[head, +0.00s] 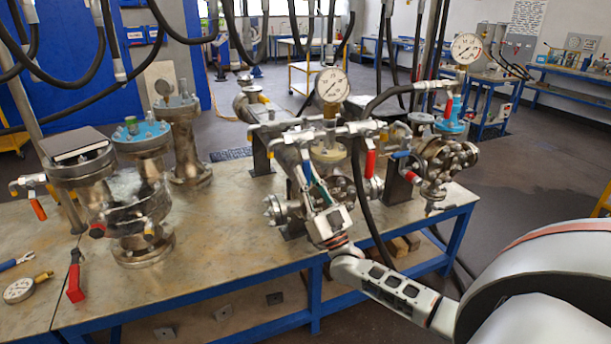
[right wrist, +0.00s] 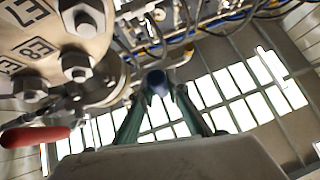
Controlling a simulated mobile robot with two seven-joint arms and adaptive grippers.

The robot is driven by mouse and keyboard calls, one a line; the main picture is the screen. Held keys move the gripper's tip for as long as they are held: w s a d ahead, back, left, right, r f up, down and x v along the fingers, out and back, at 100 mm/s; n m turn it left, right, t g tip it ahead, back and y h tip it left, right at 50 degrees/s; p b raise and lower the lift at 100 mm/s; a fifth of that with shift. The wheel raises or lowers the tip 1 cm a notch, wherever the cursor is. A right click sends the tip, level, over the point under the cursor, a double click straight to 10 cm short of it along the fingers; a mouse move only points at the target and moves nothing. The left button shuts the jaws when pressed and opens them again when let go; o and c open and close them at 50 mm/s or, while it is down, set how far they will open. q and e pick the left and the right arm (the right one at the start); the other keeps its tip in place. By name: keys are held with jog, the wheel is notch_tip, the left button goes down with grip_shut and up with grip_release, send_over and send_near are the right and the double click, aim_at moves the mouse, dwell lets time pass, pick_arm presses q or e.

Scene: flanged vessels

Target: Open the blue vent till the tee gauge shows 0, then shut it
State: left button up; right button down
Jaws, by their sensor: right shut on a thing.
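My right gripper (head: 311,178) reaches up to the front of the middle vessel assembly from the lower right. Its green fingers (right wrist: 158,110) are shut on a blue handle, the blue vent (right wrist: 157,82), seen nearly end-on in the right wrist view. A second gauge (head: 466,48) stands above the right assembly. My left gripper is not in view.
A red handle (head: 371,163) hangs beside the gripper, and another blue handle (head: 400,154) is on the right assembly. A bolted flange (right wrist: 65,45) is close at the gripper's left in the wrist view. Black hoses hang over the bench (head: 225,225), whose front middle is bare.

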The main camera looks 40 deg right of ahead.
jog(key=c, duration=1.9)
grip_release()
jog(key=v, duration=1.2)
